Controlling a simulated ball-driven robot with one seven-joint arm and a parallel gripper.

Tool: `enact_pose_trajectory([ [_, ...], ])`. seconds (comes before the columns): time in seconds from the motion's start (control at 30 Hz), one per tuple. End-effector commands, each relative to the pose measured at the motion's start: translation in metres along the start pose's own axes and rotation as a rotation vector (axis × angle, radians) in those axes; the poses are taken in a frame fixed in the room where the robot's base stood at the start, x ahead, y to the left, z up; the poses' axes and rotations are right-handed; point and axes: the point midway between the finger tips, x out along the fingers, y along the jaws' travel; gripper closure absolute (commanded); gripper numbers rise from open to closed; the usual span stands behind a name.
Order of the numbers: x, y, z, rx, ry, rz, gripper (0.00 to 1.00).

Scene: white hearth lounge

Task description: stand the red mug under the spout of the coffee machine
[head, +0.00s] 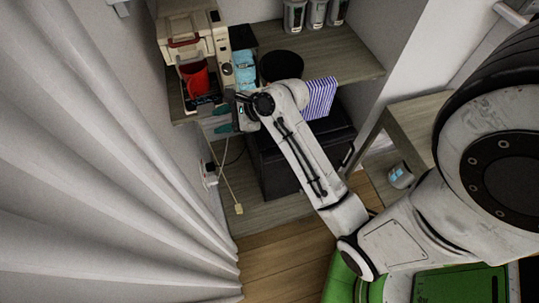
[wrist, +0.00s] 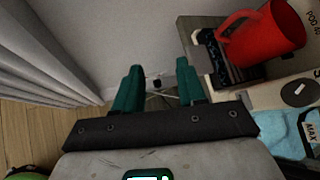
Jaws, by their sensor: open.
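The red mug (head: 196,79) stands in the front bay of the cream coffee machine (head: 189,27), below its upper housing, on the dark drip tray (head: 207,104). The spout itself is hard to make out. In the wrist view the mug (wrist: 275,32) is at the upper right, its handle pointing left, over the black slatted tray (wrist: 213,57). My gripper (head: 222,118) is open and empty, just in front of and below the shelf edge. Its teal fingers (wrist: 159,84) are apart, with a clear gap between them and the mug.
A light blue cloth (head: 244,68) and a dark round bowl (head: 281,66) sit right of the machine. Grey canisters (head: 294,14) stand at the back. A striped cloth (head: 320,97) hangs over the shelf edge above a black cabinet (head: 280,165). White curtains (head: 90,150) hang close on the left.

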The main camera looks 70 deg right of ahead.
Motion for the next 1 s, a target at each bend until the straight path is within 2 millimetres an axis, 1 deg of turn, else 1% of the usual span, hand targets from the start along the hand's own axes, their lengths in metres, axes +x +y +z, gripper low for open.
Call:
enact_pose_trajectory([
  [0.03, 0.002, 0.020, -0.001, -0.125, 0.031, 0.050, 0.60],
  [0.2, 0.000, 0.073, -0.009, -0.571, 0.107, 0.218, 0.60],
  [0.3, -0.006, 0.102, -0.015, -0.830, 0.127, 0.328, 0.60],
  [0.37, -0.012, 0.118, -0.020, -0.986, 0.132, 0.398, 0.60],
  [0.5, -0.028, 0.151, -0.030, -1.342, 0.116, 0.573, 0.60],
  [0.63, -0.048, 0.176, -0.041, -1.659, 0.067, 0.746, 0.60],
  [0.7, -0.059, 0.186, -0.045, -1.812, 0.032, 0.835, 0.60],
  [0.8, -0.073, 0.196, -0.051, -1.991, -0.024, 0.946, 0.60],
  [0.9, -0.084, 0.202, -0.055, -2.113, -0.071, 1.025, 0.60],
  [1.0, -0.090, 0.205, -0.058, -2.179, -0.102, 1.073, 0.60],
])
